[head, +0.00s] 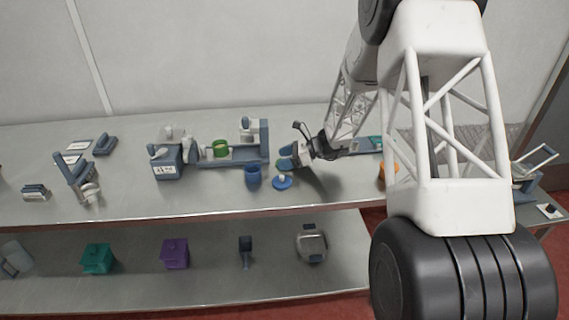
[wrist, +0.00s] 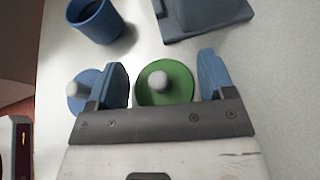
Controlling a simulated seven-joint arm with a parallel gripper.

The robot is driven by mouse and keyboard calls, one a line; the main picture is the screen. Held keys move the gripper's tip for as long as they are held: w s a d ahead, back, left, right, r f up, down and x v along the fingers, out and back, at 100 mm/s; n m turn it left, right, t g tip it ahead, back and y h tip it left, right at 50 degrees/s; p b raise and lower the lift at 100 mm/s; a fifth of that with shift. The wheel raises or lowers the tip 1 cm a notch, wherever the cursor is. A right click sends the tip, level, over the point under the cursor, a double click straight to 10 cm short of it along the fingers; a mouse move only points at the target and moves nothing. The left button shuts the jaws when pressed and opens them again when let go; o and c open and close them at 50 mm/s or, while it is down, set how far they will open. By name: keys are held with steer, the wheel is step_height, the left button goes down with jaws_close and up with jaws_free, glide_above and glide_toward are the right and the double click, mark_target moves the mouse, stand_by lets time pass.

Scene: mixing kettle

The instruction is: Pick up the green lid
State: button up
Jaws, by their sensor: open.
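The green lid (wrist: 180,88) is a round disc with a grey knob on top, lying on the bench top. In the wrist view it shows between the two blue fingers of my gripper (wrist: 163,80), with a gap on each side. My gripper is open and holds nothing. The lid's near edge is hidden by the gripper body. In the head view my gripper (head: 287,158) is low over the bench, and a bit of the green lid (head: 283,165) shows by its fingers. I cannot tell the exact height of the fingers over the bench.
A blue lid (wrist: 80,92) with a grey knob lies just left of the left finger. A blue cup (wrist: 97,20) stands behind it, and a blue-grey base (wrist: 205,14) is at the back. The lower shelf (head: 130,290) holds coloured boxes.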

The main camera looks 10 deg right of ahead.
steer(key=c, duration=0.5)
steer(key=shift+c, duration=0.2)
steer(key=shift+r, duration=0.65)
steer(key=shift+s+r, duration=0.2)
steer(key=shift+r, duration=0.4)
steer(key=shift+s+r, duration=0.15)
steer(key=shift+r, duration=0.4)
steer(key=s, duration=0.5)
steer(key=s+d+r, duration=0.1)
steer(key=s, duration=0.9)
steer(key=shift+s+d+r, duration=0.1)
steer(key=shift+d+r, duration=0.1)
steer(key=shift+d, duration=0.1)
